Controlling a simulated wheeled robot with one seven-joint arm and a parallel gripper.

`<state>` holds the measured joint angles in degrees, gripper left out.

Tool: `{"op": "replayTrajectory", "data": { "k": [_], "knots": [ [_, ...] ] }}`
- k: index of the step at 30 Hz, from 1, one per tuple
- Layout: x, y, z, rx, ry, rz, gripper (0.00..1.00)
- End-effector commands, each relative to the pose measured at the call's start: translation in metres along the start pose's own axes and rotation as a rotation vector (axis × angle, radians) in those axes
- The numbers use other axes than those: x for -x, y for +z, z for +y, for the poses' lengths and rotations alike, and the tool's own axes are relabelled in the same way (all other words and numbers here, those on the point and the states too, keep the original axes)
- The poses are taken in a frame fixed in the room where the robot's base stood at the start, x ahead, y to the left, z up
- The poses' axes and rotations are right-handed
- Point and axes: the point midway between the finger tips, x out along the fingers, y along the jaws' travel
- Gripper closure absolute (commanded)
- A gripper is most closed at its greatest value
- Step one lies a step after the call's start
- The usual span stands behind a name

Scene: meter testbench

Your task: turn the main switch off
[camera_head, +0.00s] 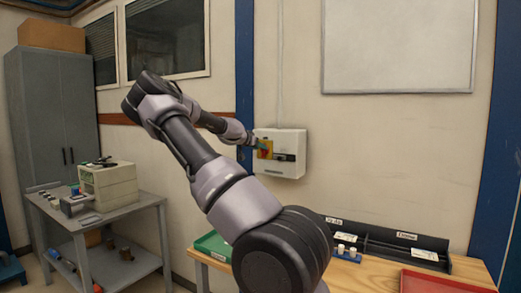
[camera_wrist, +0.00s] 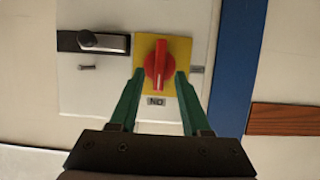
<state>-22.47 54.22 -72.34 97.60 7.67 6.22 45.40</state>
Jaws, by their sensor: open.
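The main switch (camera_wrist: 158,65) is a red rotary handle on a yellow square plate (camera_wrist: 182,48), fixed to a white wall box (camera_head: 290,168). In the wrist view the handle stands vertical, in line with a label below the plate that reads like an upside-down "ON" (camera_wrist: 156,101). A small label (camera_wrist: 196,69) right of the plate is too small to read. My gripper (camera_wrist: 159,75) is open, its green fingers on either side of the handle. I cannot tell whether they touch it. In the head view my gripper partly covers the switch.
A black latch (camera_wrist: 103,42) sits beside the switch on the box. Below and right, a wooden bench (camera_head: 375,275) holds black bins (camera_head: 395,245), a green tray (camera_head: 214,243) and a red tray (camera_head: 430,282). A grey cart (camera_head: 140,205) stands at the left.

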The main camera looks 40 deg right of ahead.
Motion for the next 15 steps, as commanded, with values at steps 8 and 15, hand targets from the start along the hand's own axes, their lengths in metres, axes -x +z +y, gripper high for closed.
{"op": "replayTrajectory", "data": {
  "k": [8, 15],
  "knots": [
    [-0.0137, 0.0000, -0.0004, 0.000, -0.001, 0.000, 0.53],
    [-0.0135, 0.0001, -0.0002, 0.000, -0.001, 0.000, 0.75]
  ]
}}
